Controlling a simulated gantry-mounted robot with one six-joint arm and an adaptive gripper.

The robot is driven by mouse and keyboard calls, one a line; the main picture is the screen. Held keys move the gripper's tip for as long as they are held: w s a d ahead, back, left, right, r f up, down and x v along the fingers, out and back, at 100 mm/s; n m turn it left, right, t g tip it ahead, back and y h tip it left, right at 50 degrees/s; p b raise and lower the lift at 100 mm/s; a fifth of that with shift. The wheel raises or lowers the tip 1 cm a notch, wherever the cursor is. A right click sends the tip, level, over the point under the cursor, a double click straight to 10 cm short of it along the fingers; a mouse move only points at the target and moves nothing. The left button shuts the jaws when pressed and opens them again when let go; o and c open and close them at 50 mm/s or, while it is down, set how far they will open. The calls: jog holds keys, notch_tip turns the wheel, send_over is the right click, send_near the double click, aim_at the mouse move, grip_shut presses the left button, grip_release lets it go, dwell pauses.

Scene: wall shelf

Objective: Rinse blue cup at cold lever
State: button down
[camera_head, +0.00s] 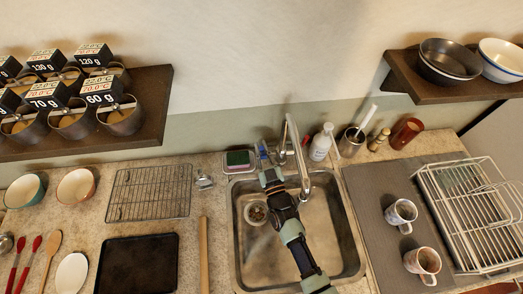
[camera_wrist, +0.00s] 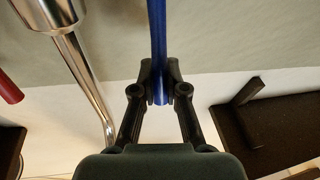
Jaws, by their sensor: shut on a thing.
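My gripper (camera_head: 267,168) reaches over the back left of the sink, beside the faucet. In the wrist view my gripper (camera_wrist: 160,88) is shut on a slim blue bar, which looks like the cold lever (camera_wrist: 158,35). The blue lever also shows in the head view (camera_head: 263,149), left of the chrome faucet (camera_head: 288,142). The faucet spout shows at the left of the wrist view (camera_wrist: 82,70). A pale, slightly bluish cup (camera_head: 402,212), perhaps the blue cup, stands on the grey mat. Whether water runs is unclear.
The steel sink (camera_head: 335,262) has no cup visible in it; my arm hides part. A brownish cup (camera_head: 423,263) and a white dish rack (camera_head: 470,215) stand right. A soap bottle (camera_head: 321,145) stands behind the sink. A red bar (camera_wrist: 8,90) shows beyond the faucet.

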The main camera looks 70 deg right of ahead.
jog(key=c, duration=1.2)
grip_release()
jog(key=v, duration=1.2)
jog(key=shift+f, duration=0.1)
